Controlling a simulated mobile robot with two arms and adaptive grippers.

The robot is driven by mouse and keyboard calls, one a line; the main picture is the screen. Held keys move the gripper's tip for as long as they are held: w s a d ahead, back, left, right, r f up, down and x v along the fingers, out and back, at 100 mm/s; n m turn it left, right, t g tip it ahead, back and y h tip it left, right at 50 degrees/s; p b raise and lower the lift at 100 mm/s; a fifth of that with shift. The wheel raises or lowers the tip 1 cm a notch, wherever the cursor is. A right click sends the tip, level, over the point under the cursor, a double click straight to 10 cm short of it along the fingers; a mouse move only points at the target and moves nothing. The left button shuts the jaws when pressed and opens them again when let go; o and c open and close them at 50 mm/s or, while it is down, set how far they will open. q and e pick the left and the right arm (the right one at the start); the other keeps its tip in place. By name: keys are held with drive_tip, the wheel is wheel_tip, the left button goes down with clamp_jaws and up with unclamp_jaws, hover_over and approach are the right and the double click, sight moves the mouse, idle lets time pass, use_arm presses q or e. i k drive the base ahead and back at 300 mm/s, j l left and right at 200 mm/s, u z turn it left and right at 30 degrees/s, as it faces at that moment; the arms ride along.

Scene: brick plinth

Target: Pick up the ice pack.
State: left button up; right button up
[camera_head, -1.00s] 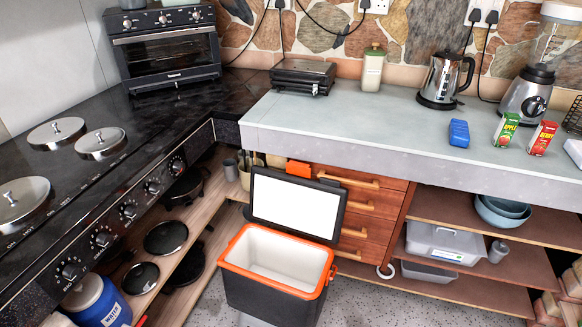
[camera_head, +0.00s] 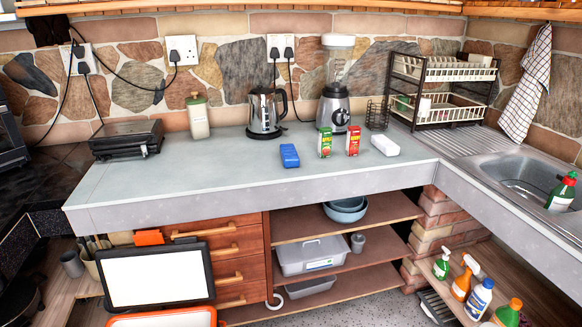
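An open cool box with a white-lined lid (camera_head: 155,278) stands on the floor at lower left. Only its raised lid and part of its orange rim (camera_head: 165,319) show; its inside is mostly cut off. Neither of my grippers is in view.
Green and red juice cartons (camera_head: 325,142) (camera_head: 353,140) and a white block (camera_head: 385,145) stand right of the ice pack. Behind are the kettle (camera_head: 265,115) and blender (camera_head: 334,95). The worktop left of the ice pack is clear. A sink (camera_head: 540,180) is at right.

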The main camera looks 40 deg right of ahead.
sight(388, 148)
drive_tip(key=z, duration=1.25)
